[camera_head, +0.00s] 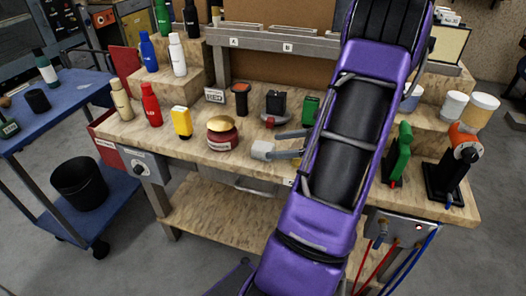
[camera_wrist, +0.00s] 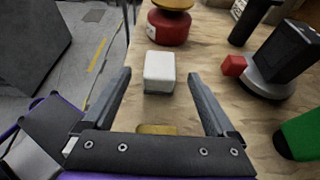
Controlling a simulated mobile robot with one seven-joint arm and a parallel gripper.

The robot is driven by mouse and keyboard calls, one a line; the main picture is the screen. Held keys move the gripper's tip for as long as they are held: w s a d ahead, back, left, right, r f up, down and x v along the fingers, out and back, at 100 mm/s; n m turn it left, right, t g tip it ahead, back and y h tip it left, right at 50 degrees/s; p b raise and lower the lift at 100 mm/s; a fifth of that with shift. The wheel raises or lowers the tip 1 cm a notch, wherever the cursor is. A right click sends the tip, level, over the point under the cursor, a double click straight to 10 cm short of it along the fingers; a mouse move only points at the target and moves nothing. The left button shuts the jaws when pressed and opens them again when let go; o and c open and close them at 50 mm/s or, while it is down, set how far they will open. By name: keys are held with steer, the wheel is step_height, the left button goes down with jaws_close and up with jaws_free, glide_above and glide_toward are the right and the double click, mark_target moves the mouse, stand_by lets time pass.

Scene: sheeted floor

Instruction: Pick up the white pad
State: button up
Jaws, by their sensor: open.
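The white pad (camera_head: 262,149) is a small pale block on the wooden workbench top, close to its front edge. In the wrist view the white pad (camera_wrist: 160,71) lies just past the fingertips, centred between them. My gripper (camera_head: 291,143) reaches in from the right with its fingers apart. In the wrist view my gripper (camera_wrist: 161,78) is open and empty, and its two fingers point toward the pad without visible contact. My purple arm covers part of the bench in the head view.
A red jar with a gold lid (camera_head: 222,133) stands left of the pad, just beyond it in the wrist view (camera_wrist: 170,27). A dark device with a red block (camera_wrist: 282,58) is to the right. A yellow bottle (camera_head: 182,122) stands farther left. Bare bench surrounds the pad.

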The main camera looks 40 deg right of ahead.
steer(key=shift+x, duration=0.8)
jaws_close()
